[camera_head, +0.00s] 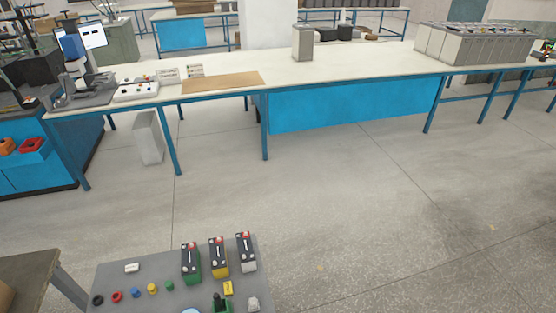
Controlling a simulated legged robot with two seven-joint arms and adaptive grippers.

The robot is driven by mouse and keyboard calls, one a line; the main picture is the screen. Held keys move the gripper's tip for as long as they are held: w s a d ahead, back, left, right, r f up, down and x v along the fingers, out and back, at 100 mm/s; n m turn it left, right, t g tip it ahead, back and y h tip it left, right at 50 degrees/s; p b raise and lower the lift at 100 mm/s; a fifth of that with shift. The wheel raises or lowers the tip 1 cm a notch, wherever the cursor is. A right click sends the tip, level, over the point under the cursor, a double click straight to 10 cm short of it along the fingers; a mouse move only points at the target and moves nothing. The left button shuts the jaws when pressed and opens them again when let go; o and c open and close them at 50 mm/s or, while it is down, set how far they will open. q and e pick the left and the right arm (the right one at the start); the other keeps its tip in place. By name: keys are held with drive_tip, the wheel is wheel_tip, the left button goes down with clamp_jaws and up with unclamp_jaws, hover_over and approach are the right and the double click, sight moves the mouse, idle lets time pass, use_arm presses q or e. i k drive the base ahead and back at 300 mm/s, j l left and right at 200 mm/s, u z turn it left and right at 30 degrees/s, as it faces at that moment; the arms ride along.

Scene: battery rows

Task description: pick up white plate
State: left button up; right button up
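A small white flat piece (132,267), which looks like the white plate, lies on the far left part of a grey tabletop (150,277) at the bottom of the head view. A second white item (190,311) is cut off by the bottom edge, so I cannot tell its shape. Neither of my grippers shows in this view.
On the grey tabletop stand a green battery (190,265), a yellow battery (219,260) and a white battery (246,255). A yellow piece (228,288) and small coloured caps lie near them. A long workbench (350,68) stands beyond open floor (350,210).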

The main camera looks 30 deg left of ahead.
sight(134, 266)
drive_tip(key=i+l+z, duration=0.65)
drive_tip(key=i+l, duration=0.15)
drive_tip(key=i+u, duration=0.4)
drive_tip(key=i+l+u, duration=0.15)
drive_tip(key=i+u, duration=0.2)
drive_tip(key=i+j+u, duration=0.2)
drive_tip(key=u, duration=0.25)
drive_tip(key=i+u, duration=0.75)
drive_tip(key=u, duration=0.15)
drive_tip(key=i+u, duration=0.15)
drive_tip(key=i, duration=0.5)
drive_tip(key=i+u, duration=0.1)
drive_tip(key=i, duration=0.55)
drive_tip(key=i+l+u, duration=0.15)
drive_tip(key=i, duration=0.45)
drive_tip(key=i+j+u, duration=0.2)
drive_tip(key=u, duration=0.2)
drive_tip(key=i+u, duration=0.7)
drive_tip(key=u, duration=0.15)
drive_tip(key=i+l+u, duration=0.1)
drive_tip(key=i+u, duration=0.2)
drive_tip(key=u, duration=0.15)
drive_tip(key=i+l+u, duration=0.2)
drive_tip(key=u, duration=0.2)
drive_tip(key=i+l, duration=0.05)
